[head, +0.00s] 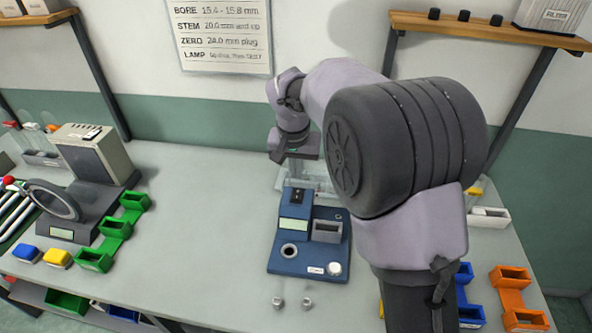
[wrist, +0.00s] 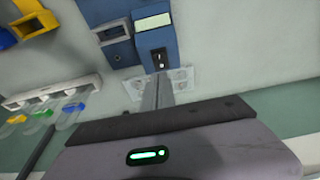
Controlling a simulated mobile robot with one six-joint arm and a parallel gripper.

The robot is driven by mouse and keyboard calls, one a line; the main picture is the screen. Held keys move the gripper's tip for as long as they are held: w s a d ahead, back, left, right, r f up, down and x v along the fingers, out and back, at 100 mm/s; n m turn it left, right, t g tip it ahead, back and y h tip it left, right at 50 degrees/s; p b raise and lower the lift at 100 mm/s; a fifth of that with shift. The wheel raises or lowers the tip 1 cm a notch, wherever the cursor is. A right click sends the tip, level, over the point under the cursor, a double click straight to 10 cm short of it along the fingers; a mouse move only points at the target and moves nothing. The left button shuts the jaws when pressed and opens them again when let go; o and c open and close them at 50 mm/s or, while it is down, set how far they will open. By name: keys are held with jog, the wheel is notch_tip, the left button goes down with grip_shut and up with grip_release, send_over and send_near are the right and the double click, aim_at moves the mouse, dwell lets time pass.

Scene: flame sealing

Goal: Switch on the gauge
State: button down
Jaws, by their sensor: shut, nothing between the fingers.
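The gauge is a blue benchtop unit (head: 305,258) at mid-table in the head view. It has a pale display (head: 293,225), a round hole in front, a grey box at its right and a white knob. A small black switch (head: 297,195) sits on its raised back part. In the wrist view the blue gauge (wrist: 144,42) is upside down at the top, with its display (wrist: 153,22) and the black and white switch (wrist: 159,60). My gripper (wrist: 162,74) is shut and empty, its fingertips appearing just by the switch. Contact cannot be told. In the head view my gripper (head: 299,155) is behind the gauge.
Clear plates (head: 324,176) stand behind the gauge. Two small metal pieces (head: 292,302) lie in front. Green bins (head: 116,229) and a grey machine with a ring (head: 95,165) are at left; orange bins (head: 512,287) are at right.

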aim_at(297, 199)
jog(key=x, duration=0.2)
jog(key=b+x, duration=0.1)
jog(key=x, duration=0.2)
jog(key=s+b+x, duration=0.1)
jog(key=x, duration=0.2)
jog(key=shift+a+f, duration=0.1)
jog(key=shift+f, duration=0.05)
jog(key=shift+f+b, duration=0.35)
jog(key=shift+s+f+b, duration=0.2)
jog(key=shift+f+b, duration=0.25)
jog(key=shift+r, duration=0.1)
jog(key=shift+w+r+p, duration=0.35)
jog(key=shift+w+p, duration=0.35)
jog(key=shift+p, duration=0.15)
